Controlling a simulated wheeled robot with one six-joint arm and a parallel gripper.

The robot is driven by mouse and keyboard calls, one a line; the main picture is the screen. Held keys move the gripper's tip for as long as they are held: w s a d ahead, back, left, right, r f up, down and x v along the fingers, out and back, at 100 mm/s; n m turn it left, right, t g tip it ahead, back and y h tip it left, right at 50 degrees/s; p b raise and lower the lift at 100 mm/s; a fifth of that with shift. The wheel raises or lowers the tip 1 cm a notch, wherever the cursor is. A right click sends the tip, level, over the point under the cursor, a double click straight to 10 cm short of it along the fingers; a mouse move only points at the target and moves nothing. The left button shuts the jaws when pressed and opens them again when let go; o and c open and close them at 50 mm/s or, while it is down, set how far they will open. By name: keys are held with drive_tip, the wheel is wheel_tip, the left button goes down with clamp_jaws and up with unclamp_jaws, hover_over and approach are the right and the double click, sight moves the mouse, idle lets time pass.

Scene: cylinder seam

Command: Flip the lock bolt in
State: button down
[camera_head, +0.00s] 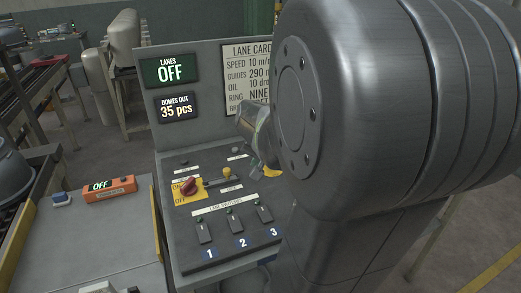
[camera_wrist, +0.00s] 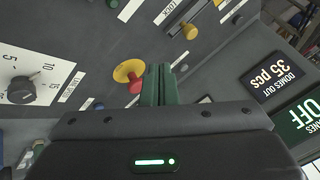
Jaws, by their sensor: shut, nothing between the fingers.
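In the head view, a small bolt with a yellow knob (camera_head: 227,173) lies beside a red rotary switch (camera_head: 188,187) on a yellow ON/OFF plate, on the console's sloping top. In the wrist view, a yellow knob (camera_wrist: 190,32) on a short grey bar appears above and right of my fingers; it looks like the same bolt. My gripper (camera_wrist: 165,72) has green fingers, shut and empty, pointing at the panel. A red button on a yellow disc (camera_wrist: 125,71) shows just left of the fingertips. In the head view my wrist hides most of the gripper.
Three lane switches (camera_head: 234,222) sit low on the console. Upright displays (camera_head: 169,69) and a lane card (camera_head: 247,60) stand behind it. The wrist view shows a numbered dial (camera_wrist: 22,90) at left. An orange box reading OFF (camera_head: 109,188) is on the left-hand table.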

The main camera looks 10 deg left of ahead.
sight(227, 175)
drive_tip(key=x, duration=0.9)
drive_tip(key=shift+f, duration=0.2)
drive_tip(key=a, duration=0.1)
drive_tip(key=a+p, duration=0.1)
drive_tip(key=a, duration=0.1)
drive_tip(key=shift+w+f, duration=0.2)
drive_tip(key=shift+w, duration=0.15)
drive_tip(key=shift+w+a+f+p, duration=0.15)
drive_tip(key=shift+a+p, duration=0.15)
drive_tip(key=shift+a, duration=0.35)
drive_tip(key=shift+a, duration=0.1)
